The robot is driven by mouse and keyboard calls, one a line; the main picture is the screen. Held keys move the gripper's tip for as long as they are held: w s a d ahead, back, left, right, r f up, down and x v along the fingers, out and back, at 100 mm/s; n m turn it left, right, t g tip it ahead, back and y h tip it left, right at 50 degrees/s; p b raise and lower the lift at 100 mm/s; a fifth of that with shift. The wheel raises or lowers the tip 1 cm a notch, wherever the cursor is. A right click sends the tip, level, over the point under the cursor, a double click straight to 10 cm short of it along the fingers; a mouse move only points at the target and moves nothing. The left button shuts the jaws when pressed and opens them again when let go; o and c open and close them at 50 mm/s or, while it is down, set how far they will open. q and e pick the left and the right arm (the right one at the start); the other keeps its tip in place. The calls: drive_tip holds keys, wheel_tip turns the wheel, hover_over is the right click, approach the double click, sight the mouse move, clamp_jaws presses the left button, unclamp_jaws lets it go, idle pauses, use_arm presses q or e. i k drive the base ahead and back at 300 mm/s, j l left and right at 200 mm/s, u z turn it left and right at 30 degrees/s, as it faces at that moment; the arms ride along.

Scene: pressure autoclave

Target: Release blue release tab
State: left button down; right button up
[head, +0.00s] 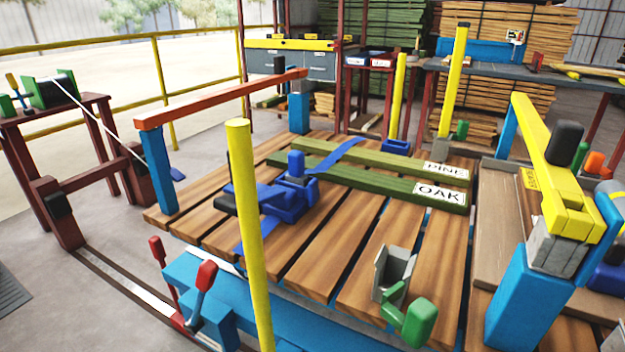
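A blue ratchet buckle (280,203) sits on the wooden slatted deck, left of its middle. A blue upright tab (296,164) stands at its top, and a dark handle end (225,204) points left. I cannot tell for sure which blue part is the release tab. A blue strap (335,155) runs from the buckle over two green boards, labelled PINE (385,159) and OAK (375,181). More blue strap shows below the buckle, partly hidden by a yellow post. Neither of my grippers is in view.
The yellow post (246,235) stands in front of the deck. An orange beam (222,98) spans blue posts at left. Red-knobbed levers (205,275) stand front left. A grey bracket with a green handle (415,322) is front right. A yellow arm (550,165) stands at right.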

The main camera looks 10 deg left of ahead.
sight(312, 185)
drive_tip(key=i+j+z, duration=0.2)
drive_tip(key=j+z, duration=0.25)
drive_tip(key=j, duration=0.2)
drive_tip(key=i+j+z, duration=0.2)
drive_tip(key=j, duration=0.15)
drive_tip(key=k, duration=0.05)
